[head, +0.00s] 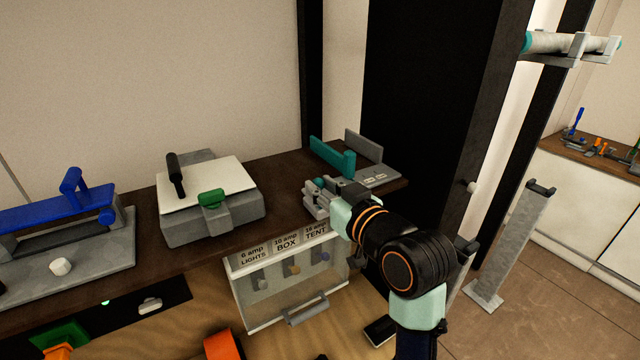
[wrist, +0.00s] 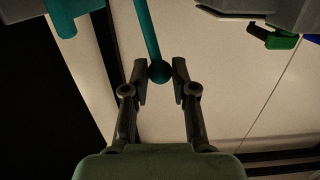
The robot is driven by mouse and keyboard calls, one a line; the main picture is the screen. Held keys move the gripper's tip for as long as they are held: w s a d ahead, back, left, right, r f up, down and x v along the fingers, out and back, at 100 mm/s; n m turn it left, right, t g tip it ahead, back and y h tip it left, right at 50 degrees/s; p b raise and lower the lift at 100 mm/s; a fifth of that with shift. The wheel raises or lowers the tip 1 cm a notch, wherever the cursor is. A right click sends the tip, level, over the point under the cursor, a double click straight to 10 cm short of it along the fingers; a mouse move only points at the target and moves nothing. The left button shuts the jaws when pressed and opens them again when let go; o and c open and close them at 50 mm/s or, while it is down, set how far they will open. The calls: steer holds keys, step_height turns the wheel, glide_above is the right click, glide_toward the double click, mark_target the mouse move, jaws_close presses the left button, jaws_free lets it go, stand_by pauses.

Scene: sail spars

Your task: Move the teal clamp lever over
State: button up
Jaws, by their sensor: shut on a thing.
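In the head view my gripper (head: 320,196) is at the front edge of the dark bench, below a teal bar (head: 335,157) on a grey clamp base (head: 378,174). There the lever is mostly hidden by the gripper; a small teal spot shows between the fingers.
Left of the clamp, a grey block (head: 215,219) carries a white sheet, a black handle and a green catch. A blue-handled tool (head: 50,212) stands further left. A labelled switch box (head: 289,283) hangs below the bench edge, close under my arm. A black upright panel (head: 425,90) rises behind.

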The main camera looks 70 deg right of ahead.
steer(key=shift+s+a+f, duration=0.3)
steer(key=shift+s+a, duration=0.05)
steer(key=shift+s, duration=0.15)
steer(key=shift+s+a+f, duration=0.25)
steer(key=shift+s+a, duration=0.05)
steer(key=shift+s, duration=0.15)
steer(key=shift+s+a+f+b, duration=0.45)
steer(key=shift+s+a+f, duration=0.15)
steer(key=shift+s+f, duration=0.2)
steer(key=shift+s+a+f+b, duration=0.2)
steer(key=shift+s+f+b, duration=0.15)
steer(key=shift+f, duration=0.2)
steer(key=shift+s+a+f+b, duration=0.2)
steer(key=shift+s+f, duration=0.1)
steer(key=shift+f, duration=0.2)
